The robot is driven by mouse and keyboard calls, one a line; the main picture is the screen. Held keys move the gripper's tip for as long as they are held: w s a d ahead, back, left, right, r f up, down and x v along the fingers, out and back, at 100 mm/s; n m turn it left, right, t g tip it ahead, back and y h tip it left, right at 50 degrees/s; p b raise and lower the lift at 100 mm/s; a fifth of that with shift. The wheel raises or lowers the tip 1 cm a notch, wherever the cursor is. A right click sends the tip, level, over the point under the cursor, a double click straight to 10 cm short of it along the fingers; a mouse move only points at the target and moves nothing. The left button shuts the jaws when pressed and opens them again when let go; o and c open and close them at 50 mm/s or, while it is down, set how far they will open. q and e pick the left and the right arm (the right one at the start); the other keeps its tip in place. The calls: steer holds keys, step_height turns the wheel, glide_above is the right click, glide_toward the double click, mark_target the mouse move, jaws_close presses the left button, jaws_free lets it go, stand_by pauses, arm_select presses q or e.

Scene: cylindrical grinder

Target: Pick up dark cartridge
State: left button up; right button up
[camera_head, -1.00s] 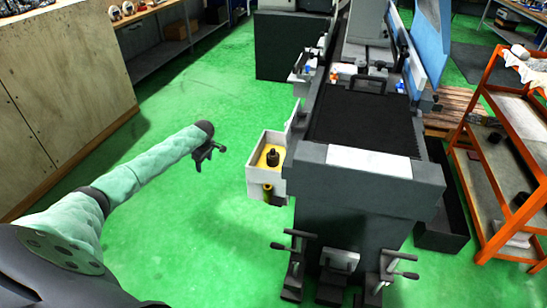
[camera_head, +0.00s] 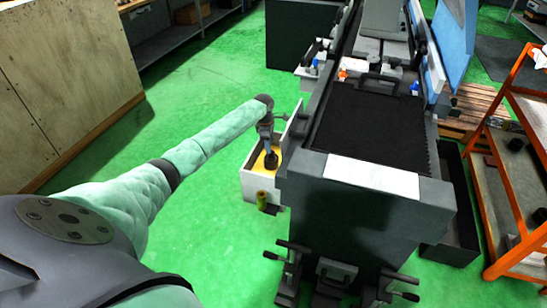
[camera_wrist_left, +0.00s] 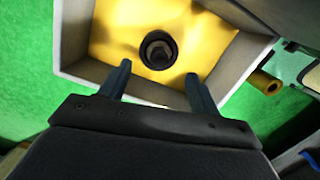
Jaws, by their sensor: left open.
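The dark cartridge (camera_head: 271,160) stands in a pale open box (camera_head: 248,189) with a yellow inside, on the left side of the grinder. My left gripper (camera_head: 270,143) is over the box. In the wrist view its two fingers (camera_wrist_left: 158,85) are apart with nothing between them, and the cartridge shows just beyond the fingertips, roughly centred between them. My right gripper is not in view.
The grey grinder body (camera_head: 365,215) with its black top stands right beside the box. A yellow cylinder (camera_head: 262,199) sits outside the box near its front. An orange shelf rack (camera_head: 520,150) stands at the right. Green floor is free to the left of the box.

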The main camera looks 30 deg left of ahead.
mark_target(271, 158)
arm_select(q)
steer(key=shift+w+d+f+p, duration=0.15)
steer(key=shift+f+p, duration=0.2)
steer(key=shift+f, duration=1.35)
steer(key=shift+w+d+f+p, duration=0.1)
steer(key=shift+f+p, duration=0.25)
steer(key=shift+f, duration=1.3)
steer(key=c, duration=1.1)
steer(key=shift+c, duration=0.2)
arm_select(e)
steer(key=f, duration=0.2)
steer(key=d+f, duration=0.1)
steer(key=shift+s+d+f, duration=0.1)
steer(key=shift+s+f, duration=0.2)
arm_select(q)
steer(key=shift+r, duration=0.15)
